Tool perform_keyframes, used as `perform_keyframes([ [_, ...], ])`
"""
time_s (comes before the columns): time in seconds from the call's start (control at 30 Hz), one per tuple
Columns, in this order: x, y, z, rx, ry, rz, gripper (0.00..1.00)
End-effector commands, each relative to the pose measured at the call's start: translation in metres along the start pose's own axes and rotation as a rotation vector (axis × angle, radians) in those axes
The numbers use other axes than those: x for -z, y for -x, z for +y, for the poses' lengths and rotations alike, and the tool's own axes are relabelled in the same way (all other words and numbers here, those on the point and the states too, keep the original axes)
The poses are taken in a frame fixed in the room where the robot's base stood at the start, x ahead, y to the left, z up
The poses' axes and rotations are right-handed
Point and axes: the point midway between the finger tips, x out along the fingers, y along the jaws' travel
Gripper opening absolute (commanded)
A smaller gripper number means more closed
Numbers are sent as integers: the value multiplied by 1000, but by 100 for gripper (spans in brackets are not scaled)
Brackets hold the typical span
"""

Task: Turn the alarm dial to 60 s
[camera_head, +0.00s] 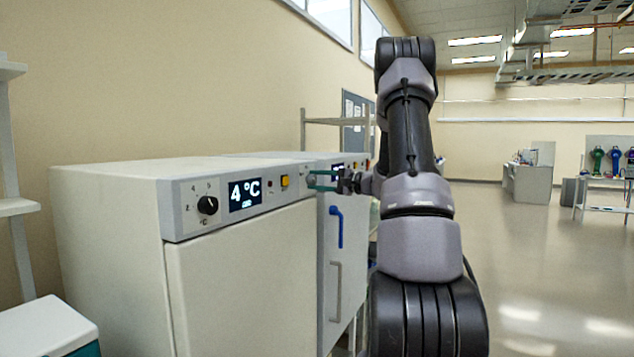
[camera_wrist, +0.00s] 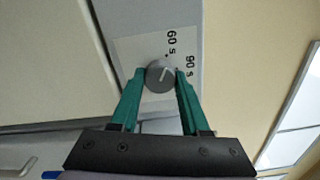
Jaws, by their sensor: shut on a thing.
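The alarm dial (camera_wrist: 159,77) is a round grey knob with a pale pointer line, on a white label plate in the wrist view. The marks "60 s" (camera_wrist: 172,42) and "90 s" (camera_wrist: 188,66) are printed beside it. The pointer slants toward the side with the marks, nearer "90 s" than "60 s"; its exact setting is hard to tell. My gripper (camera_wrist: 159,76) has teal fingers, shut on the dial from both sides. In the head view my gripper (camera_head: 318,181) reaches left to the end of the front cabinet's panel; the dial is mostly hidden there.
The front cabinet (camera_head: 110,200) has a black knob (camera_head: 207,205), a display (camera_head: 245,194) reading 4 °C and a yellow button (camera_head: 285,182). A second cabinet (camera_head: 335,255) with a blue handle (camera_head: 337,227) stands behind it. Open floor (camera_head: 540,270) lies to the right.

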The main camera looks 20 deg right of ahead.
Motion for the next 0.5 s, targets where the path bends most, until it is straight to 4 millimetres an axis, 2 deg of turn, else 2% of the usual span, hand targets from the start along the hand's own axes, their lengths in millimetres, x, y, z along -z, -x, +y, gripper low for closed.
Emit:
perform_keyframes([
  [0.03,0,1,2,-3,0,1,0],
  [0.07,0,1,2,-3,0,1,57],
  [0.1,0,1,1,-3,0,1,73],
  [0.13,0,1,1,-3,0,1,76],
  [0.5,0,5,0,-1,0,2,76],
])
